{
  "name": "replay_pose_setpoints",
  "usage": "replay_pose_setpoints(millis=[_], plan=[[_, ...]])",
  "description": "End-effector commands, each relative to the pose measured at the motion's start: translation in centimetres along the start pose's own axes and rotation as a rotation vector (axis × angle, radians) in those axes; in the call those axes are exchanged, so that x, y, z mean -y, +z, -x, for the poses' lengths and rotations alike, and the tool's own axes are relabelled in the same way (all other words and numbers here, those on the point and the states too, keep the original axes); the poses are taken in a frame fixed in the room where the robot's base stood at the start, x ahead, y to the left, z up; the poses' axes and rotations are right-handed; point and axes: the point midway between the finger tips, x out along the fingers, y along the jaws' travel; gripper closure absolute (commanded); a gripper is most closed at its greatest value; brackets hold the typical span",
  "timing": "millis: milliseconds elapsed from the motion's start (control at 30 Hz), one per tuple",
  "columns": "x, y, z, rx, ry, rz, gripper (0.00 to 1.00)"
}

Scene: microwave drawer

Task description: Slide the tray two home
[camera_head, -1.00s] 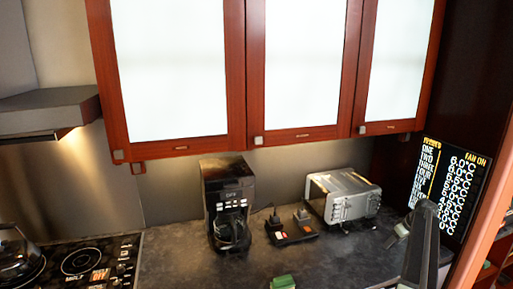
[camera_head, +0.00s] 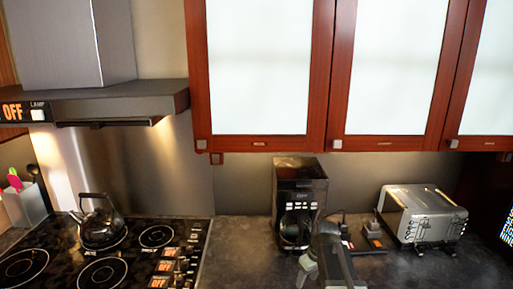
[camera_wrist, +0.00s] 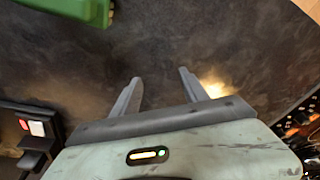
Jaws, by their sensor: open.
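I see no tray or microwave drawer in either view. My gripper (camera_wrist: 160,78) shows in the wrist view with its two grey fingers apart and nothing between them. Below and beyond the fingers is the dark countertop (camera_wrist: 215,45). In the head view my arm is at the bottom centre, in front of the coffee maker, and the fingers cannot be made out there.
A black coffee maker (camera_head: 298,190) and a silver toaster (camera_head: 425,212) stand on the counter. A kettle (camera_head: 98,222) sits on the stove (camera_head: 125,250) at left. A green object (camera_wrist: 75,8) lies on the counter in the wrist view. Cabinets (camera_head: 320,75) hang above.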

Motion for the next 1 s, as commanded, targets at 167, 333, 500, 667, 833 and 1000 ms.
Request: replay_pose_setpoints(millis=[167,333,500,667,833,1000], plan=[[8.8,6.6,0.4,0.102,0.04,-0.196,0.48],[9.1,10.0,0.9,0.155,0.091,-0.461,0.48],[9.0,9.9,0.9,0.16,0.097,-0.555,0.51],[8.9,9.9,0.9,0.159,0.097,-0.556,0.95],[8.9,9.9,0.9,0.158,0.096,-0.555,1.0],[8.9,9.9,0.9,0.158,0.096,-0.554,1.0]])
